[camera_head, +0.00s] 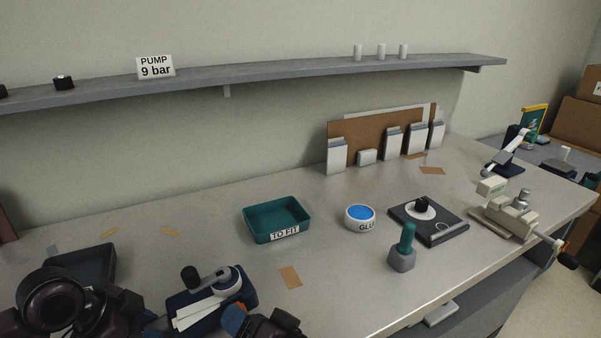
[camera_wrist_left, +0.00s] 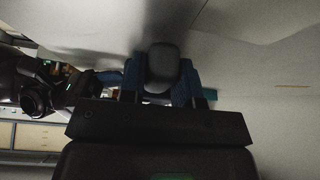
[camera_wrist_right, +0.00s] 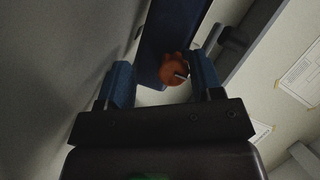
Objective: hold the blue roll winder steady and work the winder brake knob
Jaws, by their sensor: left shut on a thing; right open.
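The blue roll winder (camera_head: 247,289) stands at the front of the counter, with a grey disc, a crank with a black knob (camera_head: 190,273) and white paper strips. My left gripper (camera_wrist_left: 160,82) is shut on a dark grey rounded part (camera_wrist_left: 162,60) of the winder; its fingers are not clear in the head view. My right gripper (camera_head: 238,320) is open at the winder's near right side. In the right wrist view the orange-red brake knob (camera_wrist_right: 172,70) lies between its parted fingers, against the dark blue body (camera_wrist_right: 172,25).
A green tray (camera_head: 262,233) marked TO FIT stands behind the winder. A dark tray (camera_head: 88,262) is at the left, beside my left arm. A glue tub (camera_head: 360,219), a green-handled tamper (camera_head: 405,250) and a black plate (camera_head: 450,233) stand to the right.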

